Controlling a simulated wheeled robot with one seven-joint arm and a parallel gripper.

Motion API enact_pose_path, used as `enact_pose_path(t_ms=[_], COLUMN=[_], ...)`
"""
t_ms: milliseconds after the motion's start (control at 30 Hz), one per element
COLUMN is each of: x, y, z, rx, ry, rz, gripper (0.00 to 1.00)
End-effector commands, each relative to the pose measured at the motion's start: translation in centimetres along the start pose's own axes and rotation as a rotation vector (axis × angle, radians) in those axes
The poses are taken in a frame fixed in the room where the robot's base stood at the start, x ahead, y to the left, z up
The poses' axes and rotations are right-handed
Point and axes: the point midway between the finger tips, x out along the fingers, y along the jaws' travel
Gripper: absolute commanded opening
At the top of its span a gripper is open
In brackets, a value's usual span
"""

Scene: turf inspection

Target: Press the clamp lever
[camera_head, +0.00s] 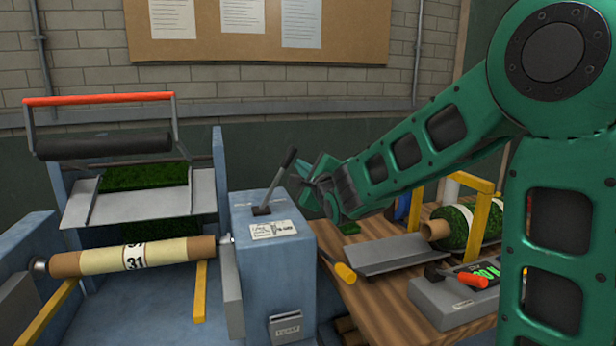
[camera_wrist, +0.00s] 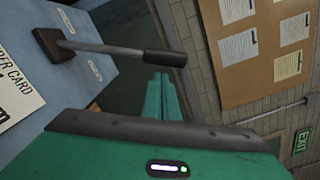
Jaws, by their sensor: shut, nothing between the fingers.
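The clamp lever (camera_head: 276,182) stands tilted up to the right on top of a blue machine housing (camera_head: 265,215). It has a grey rod, a black grip and a dark square base. In the wrist view the lever (camera_wrist: 120,49) reaches across the upper left, with its black grip just beyond my fingertips. My gripper (camera_head: 308,172) is shut and empty, close to the right of the lever. In the wrist view my gripper (camera_wrist: 160,78) shows its green fingers together. A small gap seems to separate fingers and lever, but exact contact is hard to tell.
A cardboard roll (camera_head: 190,250) lies across the blue machine at left, below a turf strip (camera_head: 145,177) and a red-handled frame (camera_head: 100,99). The wooden table (camera_head: 385,300) at right holds a grey tray, a turf roll (camera_head: 455,226), a yellow-handled tool (camera_head: 343,270) and a scale (camera_head: 455,295).

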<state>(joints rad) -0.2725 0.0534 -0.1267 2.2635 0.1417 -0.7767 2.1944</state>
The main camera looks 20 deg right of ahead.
Motion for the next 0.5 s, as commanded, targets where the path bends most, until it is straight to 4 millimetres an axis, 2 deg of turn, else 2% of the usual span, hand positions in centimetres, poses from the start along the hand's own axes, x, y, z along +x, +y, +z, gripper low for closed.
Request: enact_pose_path(t_ms=[400, 433, 500], x=[0.1, 0.1, 0.1], y=[-0.1, 0.5, 0.1], z=[0.5, 1.4, 0.9], rx=[0.001, 0.000, -0.001], ry=[0.002, -0.001, 0.001], rz=[-0.001, 0.000, -0.001], gripper=[0.00, 0.00, 0.00])
